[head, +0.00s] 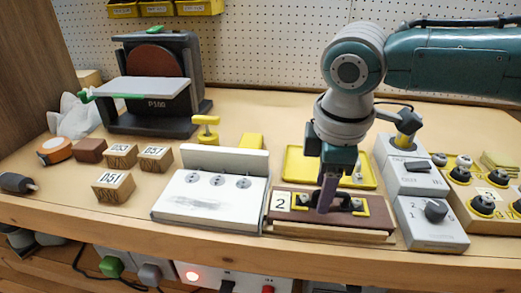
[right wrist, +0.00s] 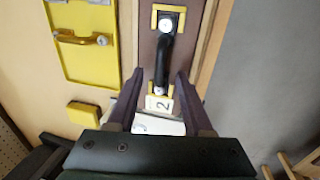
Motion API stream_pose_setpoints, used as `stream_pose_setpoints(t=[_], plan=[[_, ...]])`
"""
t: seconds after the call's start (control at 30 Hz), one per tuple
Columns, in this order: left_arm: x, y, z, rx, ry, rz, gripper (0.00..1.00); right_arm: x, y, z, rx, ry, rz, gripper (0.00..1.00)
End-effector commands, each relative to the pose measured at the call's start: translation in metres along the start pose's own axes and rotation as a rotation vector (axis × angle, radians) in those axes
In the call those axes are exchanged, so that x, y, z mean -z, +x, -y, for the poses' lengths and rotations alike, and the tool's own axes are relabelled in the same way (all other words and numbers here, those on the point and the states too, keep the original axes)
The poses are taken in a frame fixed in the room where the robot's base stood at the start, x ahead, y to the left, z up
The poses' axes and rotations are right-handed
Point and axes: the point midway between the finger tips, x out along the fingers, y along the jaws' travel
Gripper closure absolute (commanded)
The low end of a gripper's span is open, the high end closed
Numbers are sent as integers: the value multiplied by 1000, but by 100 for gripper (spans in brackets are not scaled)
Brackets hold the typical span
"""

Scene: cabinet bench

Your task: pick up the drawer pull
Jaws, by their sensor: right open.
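A black drawer pull (head: 350,204) lies on a brown board (head: 317,216) marked "2", with yellow corner outlines around its ends. In the right wrist view the pull (right wrist: 162,62) runs up the picture, with a pale round fitting at its far end. My right gripper (head: 326,207) points down at the board and hides part of the pull. In the right wrist view its purple fingers (right wrist: 160,76) are open, one on each side of the pull's near part, with gaps visible. Whether the fingertips touch the board I cannot tell. My left gripper is out of view.
A yellow tray (head: 363,183) with a handle stands behind the board. A white fixture (head: 211,203) is to the left, grey switch boxes (head: 432,223) close on the right. Wooden blocks (head: 113,187) and a sander (head: 156,80) stand farther left.

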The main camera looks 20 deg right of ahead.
Motion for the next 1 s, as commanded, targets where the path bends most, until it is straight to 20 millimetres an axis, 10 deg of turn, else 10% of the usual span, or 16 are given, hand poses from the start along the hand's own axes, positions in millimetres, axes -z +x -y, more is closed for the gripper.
stream_pose_setpoints(t=[0.27, 0.7, 1.0], plan=[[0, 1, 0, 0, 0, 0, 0, 0, 3, 0, 0, 0, 0, 51], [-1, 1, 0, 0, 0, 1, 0, 0, 3, 0, 0, 0, 0, 100], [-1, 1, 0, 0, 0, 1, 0, 0, 3, 0, 0, 0, 0, 100]])
